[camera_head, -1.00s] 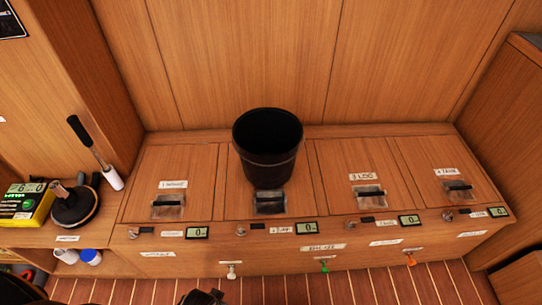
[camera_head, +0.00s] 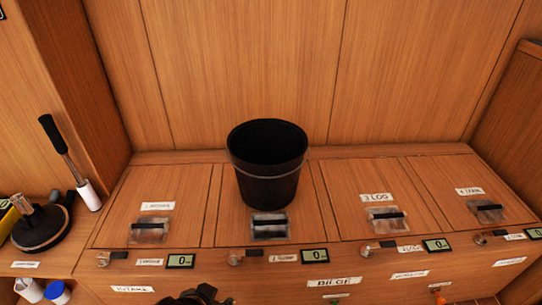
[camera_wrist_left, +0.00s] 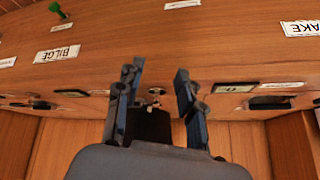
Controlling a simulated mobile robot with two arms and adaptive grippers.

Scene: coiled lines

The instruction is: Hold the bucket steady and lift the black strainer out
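A black bucket (camera_head: 268,180) stands upright on the wooden bench top, behind the second hatch's latch. Its inside is dark, and I cannot make out a separate strainer in it. My left gripper (camera_head: 190,297) shows only in part at the bottom edge of the head view, in front of the bench and below the bucket, apart from it. In the left wrist view my left gripper (camera_wrist_left: 157,85) has its two fingers spread, with nothing held between the tips. A dark shape behind the fingers there is unclear. My right gripper is not in view.
Hatches with latches, such as the "3 LOG" latch (camera_head: 386,217), line the bench top. Small displays (camera_head: 314,256) sit along the front edge. A round dark tool (camera_head: 42,228) and a black-handled tool (camera_head: 62,150) are at left. A wooden wall rises behind the bucket.

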